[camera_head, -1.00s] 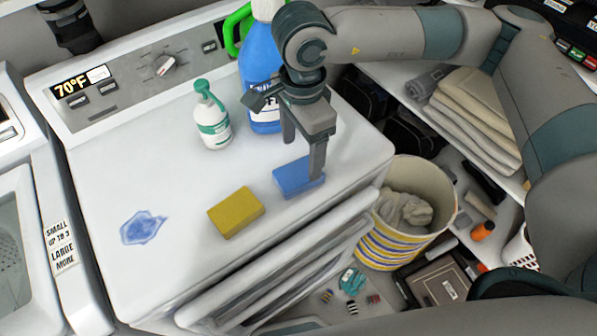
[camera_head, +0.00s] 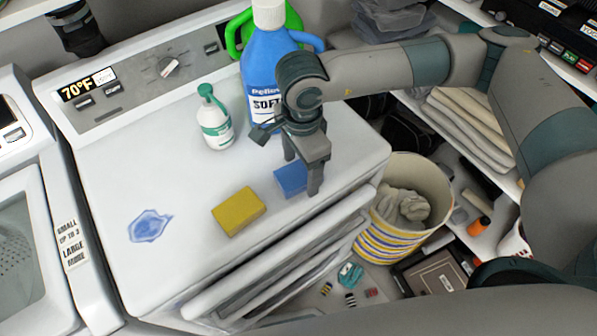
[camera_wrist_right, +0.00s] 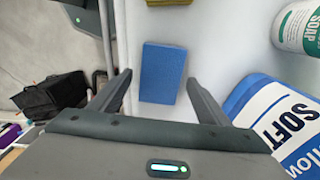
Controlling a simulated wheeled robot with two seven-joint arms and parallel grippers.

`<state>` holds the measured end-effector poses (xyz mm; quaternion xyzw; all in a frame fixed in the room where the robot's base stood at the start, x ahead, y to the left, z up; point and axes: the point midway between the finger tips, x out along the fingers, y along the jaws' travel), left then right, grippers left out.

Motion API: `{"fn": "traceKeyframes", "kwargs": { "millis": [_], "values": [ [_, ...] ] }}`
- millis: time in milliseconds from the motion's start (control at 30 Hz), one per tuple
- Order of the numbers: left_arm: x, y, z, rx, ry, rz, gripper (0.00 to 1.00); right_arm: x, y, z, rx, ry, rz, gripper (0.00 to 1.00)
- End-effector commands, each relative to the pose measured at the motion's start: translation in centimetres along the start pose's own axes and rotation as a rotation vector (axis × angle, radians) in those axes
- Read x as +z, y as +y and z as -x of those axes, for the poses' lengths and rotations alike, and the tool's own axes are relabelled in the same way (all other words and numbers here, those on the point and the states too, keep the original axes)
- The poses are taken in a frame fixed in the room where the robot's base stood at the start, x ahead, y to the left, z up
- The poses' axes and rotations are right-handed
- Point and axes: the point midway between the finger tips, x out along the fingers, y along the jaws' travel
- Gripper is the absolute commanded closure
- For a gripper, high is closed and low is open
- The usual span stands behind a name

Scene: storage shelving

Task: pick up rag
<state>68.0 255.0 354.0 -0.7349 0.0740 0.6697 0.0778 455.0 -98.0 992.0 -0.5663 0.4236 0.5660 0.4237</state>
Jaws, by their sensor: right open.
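A flat blue block (camera_head: 290,180), sponge- or folded-cloth-like, lies on the white machine top near its front right edge. My right gripper (camera_head: 301,172) is open above it, pointing down, and partly hides it. In the right wrist view the blue block (camera_wrist_right: 162,74) lies between the open fingers with a gap on both sides. A yellow block (camera_head: 238,211) lies to its left. A crumpled grey cloth (camera_head: 405,205) sits in the striped basket (camera_head: 390,243). No thing is plainly marked as the rag. My left gripper is not in view.
A large blue detergent bottle (camera_head: 266,75) stands behind my right gripper, with a green-handled container behind it. A white soap bottle (camera_head: 214,118) stands to the left. A blue stain (camera_head: 150,226) marks the top. Folded towels (camera_head: 470,125) lie on the right shelf.

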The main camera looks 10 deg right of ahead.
Motion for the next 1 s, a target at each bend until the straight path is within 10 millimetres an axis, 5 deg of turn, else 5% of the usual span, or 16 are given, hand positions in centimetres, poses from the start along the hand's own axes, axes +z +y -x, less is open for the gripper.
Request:
{"fn": "traceKeyframes", "kwargs": {
  "millis": [367, 533, 1000],
  "values": [
    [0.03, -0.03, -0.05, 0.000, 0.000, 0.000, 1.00, 0.00, 0.00, 0.01, 0.000, 0.000, 0.000, 0.32],
    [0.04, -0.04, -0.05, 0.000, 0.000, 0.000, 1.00, 0.00, 0.00, 0.02, 0.000, 0.000, 0.000, 0.73],
    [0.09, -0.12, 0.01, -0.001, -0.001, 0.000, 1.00, 0.03, -0.03, 0.62, 0.000, -0.001, 0.000, 0.74]
  ]
}}
